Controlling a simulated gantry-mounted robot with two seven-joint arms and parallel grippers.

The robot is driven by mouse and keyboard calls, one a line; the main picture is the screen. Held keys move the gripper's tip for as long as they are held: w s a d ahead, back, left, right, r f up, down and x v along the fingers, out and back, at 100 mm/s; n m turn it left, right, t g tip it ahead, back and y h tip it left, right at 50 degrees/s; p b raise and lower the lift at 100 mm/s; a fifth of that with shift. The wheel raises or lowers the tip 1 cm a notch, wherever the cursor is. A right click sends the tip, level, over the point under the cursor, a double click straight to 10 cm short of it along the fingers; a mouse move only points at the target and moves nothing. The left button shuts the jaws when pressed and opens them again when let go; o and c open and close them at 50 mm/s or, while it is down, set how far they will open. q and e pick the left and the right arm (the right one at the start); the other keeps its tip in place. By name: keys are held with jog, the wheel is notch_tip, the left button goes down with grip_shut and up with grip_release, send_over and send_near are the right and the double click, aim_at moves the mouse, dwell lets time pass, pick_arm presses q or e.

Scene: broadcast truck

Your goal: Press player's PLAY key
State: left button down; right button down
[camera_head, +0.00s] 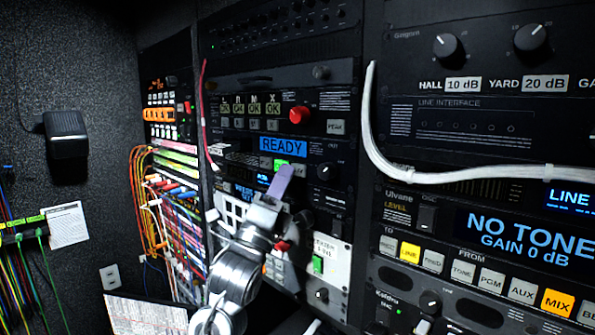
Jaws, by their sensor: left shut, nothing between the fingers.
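The player is a dark rack unit in the middle rack with a blue display (283,146) reading READY. A row of small keys sits just below the display. One key (282,162) is lit green; its lettering is too small to read, so I cannot tell whether it is PLAY. My left gripper (280,182) is shut and empty, with its purplish fingertips just below the green key. I cannot tell whether the tips touch the panel. The gripper hides part of the panel below the keys. My right gripper is out of view.
A round dark knob (324,171) sits right of the keys. A red button (299,115) is on the unit above. A thick white cable (440,178) crosses the right rack. Bundled coloured patch cables (180,225) hang at left.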

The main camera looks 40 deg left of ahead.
pick_arm(q)
jog(key=shift+w+d, duration=0.1)
jog(key=shift+w, duration=0.45)
dwell(0.7)
jog(key=shift+s, duration=0.75)
jog(key=shift+s+b, duration=0.1)
jog(key=shift+b, duration=0.2)
jog(key=shift+s+a+b, duration=0.25)
jog(key=shift+s+b, duration=0.15)
jog(key=shift+s, duration=0.8)
jog(key=shift+s+a+b, duration=0.2)
jog(key=shift+s+b, duration=0.15)
jog(key=shift+s, duration=0.85)
jog(key=shift+s, duration=0.1)
